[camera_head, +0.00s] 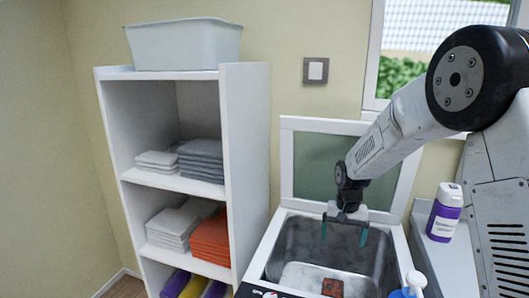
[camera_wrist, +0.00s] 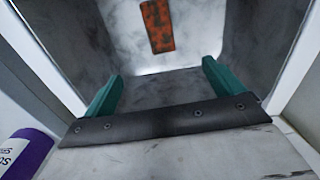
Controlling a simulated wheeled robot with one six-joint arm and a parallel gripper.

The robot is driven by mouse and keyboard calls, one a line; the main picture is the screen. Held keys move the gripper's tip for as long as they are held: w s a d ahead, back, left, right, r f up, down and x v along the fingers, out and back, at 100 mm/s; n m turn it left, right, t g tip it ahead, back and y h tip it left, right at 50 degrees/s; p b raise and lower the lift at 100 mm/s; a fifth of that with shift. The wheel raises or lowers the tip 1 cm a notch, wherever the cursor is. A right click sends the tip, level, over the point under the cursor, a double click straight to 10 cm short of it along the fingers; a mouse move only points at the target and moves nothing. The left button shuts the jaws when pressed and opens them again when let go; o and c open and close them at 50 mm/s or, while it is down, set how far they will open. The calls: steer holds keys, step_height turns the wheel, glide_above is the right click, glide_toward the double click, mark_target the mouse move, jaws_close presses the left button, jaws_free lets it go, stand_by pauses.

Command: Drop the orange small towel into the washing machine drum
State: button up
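The washing machine drum (camera_head: 295,240) is an open-topped grey metal tub with its lid (camera_head: 310,165) raised at the back. The orange small towel (camera_head: 332,287), a small folded-looking orange piece with dark mottling, lies inside the drum near its bottom. It also shows in the wrist view (camera_wrist: 157,25), beyond the fingers. My gripper (camera_head: 343,235) hangs over the back part of the drum opening. Its two green fingers are spread apart with nothing between them, also in the wrist view (camera_wrist: 162,72). The gripper and the towel are apart.
A white shelf unit (camera_head: 247,160) on the left holds grey, white and orange folded towels (camera_head: 211,238), with a pale tub (camera_head: 184,45) on top. A purple bottle (camera_head: 445,213) stands right of the drum.

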step_height(320, 180, up, 8)
stand_by(0.5)
steer(key=shift+f, duration=0.1)
